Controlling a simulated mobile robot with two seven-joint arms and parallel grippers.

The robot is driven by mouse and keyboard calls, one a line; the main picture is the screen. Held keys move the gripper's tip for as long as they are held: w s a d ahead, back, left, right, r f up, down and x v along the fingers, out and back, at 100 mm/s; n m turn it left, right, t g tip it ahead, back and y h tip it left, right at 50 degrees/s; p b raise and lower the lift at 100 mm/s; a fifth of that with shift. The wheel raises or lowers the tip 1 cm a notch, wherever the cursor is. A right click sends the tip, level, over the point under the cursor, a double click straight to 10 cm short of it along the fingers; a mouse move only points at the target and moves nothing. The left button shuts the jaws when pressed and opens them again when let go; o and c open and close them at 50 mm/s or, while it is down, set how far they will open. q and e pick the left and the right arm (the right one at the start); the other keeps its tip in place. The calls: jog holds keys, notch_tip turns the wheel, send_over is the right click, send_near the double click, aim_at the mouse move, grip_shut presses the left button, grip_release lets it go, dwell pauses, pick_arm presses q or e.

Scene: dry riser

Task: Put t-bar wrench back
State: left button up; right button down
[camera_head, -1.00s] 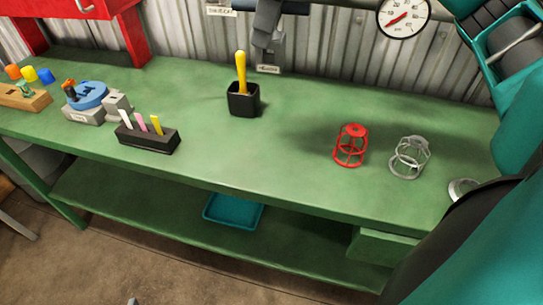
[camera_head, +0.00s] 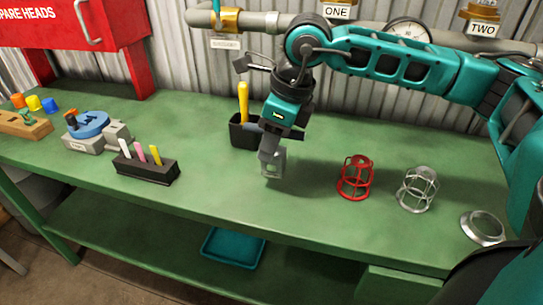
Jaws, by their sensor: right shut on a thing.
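My right gripper (camera_head: 271,163) points down over the middle of the green workbench, in front of the black cup. It is shut on a grey thing, which I take to be the t-bar wrench; little of it can be told from the fingers. It appears to be just above the bench top, and I cannot tell whether it touches. My right arm comes in from the right and hides part of the wall behind. My left gripper is out of view.
The black cup (camera_head: 242,134) with a yellow-handled tool stands close behind the gripper. A marker block (camera_head: 148,170) is left. The bench front (camera_head: 245,205) is clear.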

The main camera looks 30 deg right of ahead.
notch_tip(320, 180, down, 4)
jog(key=shift+r, duration=0.25)
jog(key=shift+f+b, duration=0.2)
jog(key=shift+b, duration=0.25)
jog(key=c, duration=0.7)
grip_release()
jog(key=shift+o, duration=0.2)
jog(key=shift+r, duration=0.1)
jog(key=shift+r+p, duration=0.35)
jog(key=shift+r, duration=0.1)
jog(key=p+v, duration=0.1)
jog(key=v, duration=1)
jog(key=shift+s+d+r+p, duration=0.1)
jog(key=shift+r+p, duration=0.05)
jog(key=shift+p, duration=0.25)
